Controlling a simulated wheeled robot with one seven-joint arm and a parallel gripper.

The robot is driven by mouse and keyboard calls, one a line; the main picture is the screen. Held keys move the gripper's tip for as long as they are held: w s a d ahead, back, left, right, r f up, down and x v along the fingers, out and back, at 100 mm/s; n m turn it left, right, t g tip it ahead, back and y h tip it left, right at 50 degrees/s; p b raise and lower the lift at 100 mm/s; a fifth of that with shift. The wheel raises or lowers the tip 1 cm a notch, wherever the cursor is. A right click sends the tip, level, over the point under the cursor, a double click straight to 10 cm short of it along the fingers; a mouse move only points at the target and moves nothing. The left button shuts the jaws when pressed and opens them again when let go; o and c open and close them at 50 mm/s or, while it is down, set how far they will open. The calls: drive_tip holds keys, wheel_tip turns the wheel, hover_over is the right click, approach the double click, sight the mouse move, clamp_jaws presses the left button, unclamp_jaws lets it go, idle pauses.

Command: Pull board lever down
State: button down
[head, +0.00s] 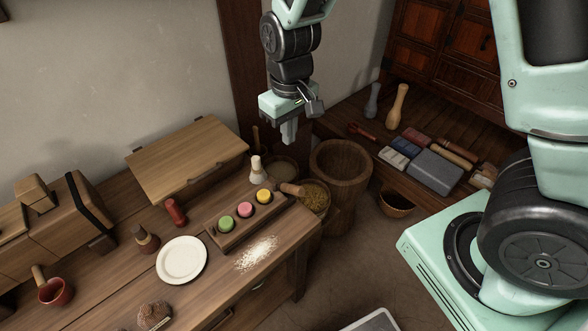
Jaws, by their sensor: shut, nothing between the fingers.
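My gripper (289,132) hangs from the upper middle of the head view with its fingers pointing down. It is shut and empty, above and behind the right end of the bench. I cannot make out for certain which thing is the board lever. A slanted wooden board (188,158) stands at the back of the bench, left of my gripper. In front of it is a long dark wooden holder (222,240) with pink, green and yellow round pieces. A pale upright piece with a dark band (256,170) stands behind the holder. My gripper appears apart from all of these.
A white plate (181,260), a red bottle (175,212), a red cup (54,292) and spilled grain (257,254) are on the bench. Wooden boxes (62,220) stand at left. A large wooden mortar (341,165) is right of the bench. A low shelf (352,117) holds several blocks.

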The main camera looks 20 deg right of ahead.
hover_over(300, 188)
drive_tip(key=w+a, duration=0.1)
drive_tip(key=w, duration=0.3)
wheel_tip(300, 188, down, 10)
drive_tip(key=shift+s+r, duration=0.1)
drive_tip(key=f, duration=0.1)
drive_tip(key=s+f, duration=0.1)
drive_tip(key=shift+s+d+f+p, duration=0.2)
drive_tip(key=shift+s+f+p, duration=0.1)
drive_tip(key=shift+f+p, duration=0.1)
drive_tip(key=shift+s+d+f, duration=0.1)
drive_tip(key=shift+s+f, duration=0.15)
drive_tip(key=shift+f, duration=0.15)
drive_tip(key=shift+f, duration=0.15)
drive_tip(key=shift+s+d+f+b, duration=0.2)
drive_tip(key=shift+s+f+b, duration=0.15)
drive_tip(key=shift+s, duration=0.45)
drive_tip(key=shift+f, duration=0.1)
